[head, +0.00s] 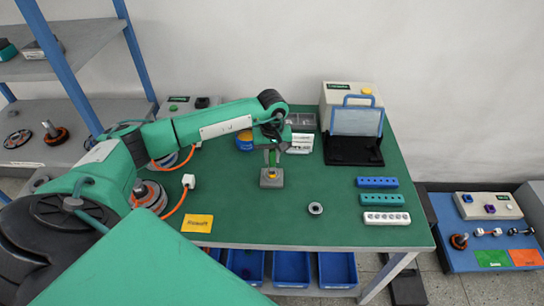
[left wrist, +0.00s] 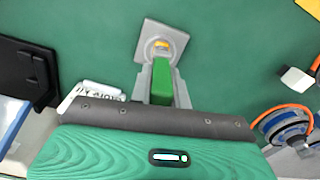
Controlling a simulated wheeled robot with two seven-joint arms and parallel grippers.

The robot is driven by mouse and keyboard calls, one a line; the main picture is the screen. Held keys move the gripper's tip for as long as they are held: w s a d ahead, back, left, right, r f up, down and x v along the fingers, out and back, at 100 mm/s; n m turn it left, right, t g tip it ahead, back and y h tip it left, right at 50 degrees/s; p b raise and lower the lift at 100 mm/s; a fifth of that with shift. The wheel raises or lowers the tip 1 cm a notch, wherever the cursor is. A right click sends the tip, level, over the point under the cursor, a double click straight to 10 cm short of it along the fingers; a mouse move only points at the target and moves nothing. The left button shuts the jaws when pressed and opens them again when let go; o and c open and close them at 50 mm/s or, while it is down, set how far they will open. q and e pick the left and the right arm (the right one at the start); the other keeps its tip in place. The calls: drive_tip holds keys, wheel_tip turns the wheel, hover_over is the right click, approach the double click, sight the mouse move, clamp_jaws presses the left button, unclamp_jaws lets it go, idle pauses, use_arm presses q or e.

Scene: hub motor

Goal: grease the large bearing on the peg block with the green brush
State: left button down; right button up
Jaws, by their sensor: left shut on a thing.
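The grey peg block (head: 265,184) stands on the green table, with a round, ring-like part on top that I take for the large bearing. It also shows in the left wrist view (left wrist: 146,50). My left gripper (head: 272,157) points down just above the block. It is shut on the green brush (left wrist: 161,82), whose green handle shows between the fingers. A yellow patch (left wrist: 162,43) lies over the block's middle; I cannot tell whether it is bristles or grease, nor whether the brush touches the bearing. My right gripper is not in view.
A loose ring (head: 315,208) lies right of the block. Blue (head: 377,182), teal (head: 385,199) and white (head: 387,218) hole strips lie at the right. A yellow card (head: 197,223) lies near the front edge. A black stand (head: 353,150) is at the back. Bare table surrounds the block.

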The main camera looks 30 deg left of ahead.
use_arm(q)
drive_tip(key=n, duration=0.3)
drive_tip(key=shift+n, duration=0.4)
drive_tip(key=n, duration=0.4)
drive_tip(key=shift+b, duration=0.3)
drive_tip(key=shift+f+m+b, duration=0.15)
drive_tip(key=shift+m+b, duration=0.25)
drive_tip(key=shift+b, duration=0.15)
drive_tip(key=shift+m+b, duration=1.25)
drive_tip(key=shift+m, duration=0.35)
drive_tip(key=m+b, duration=0.2)
drive_tip(key=m, duration=0.1)
drive_tip(key=shift+m, duration=0.3)
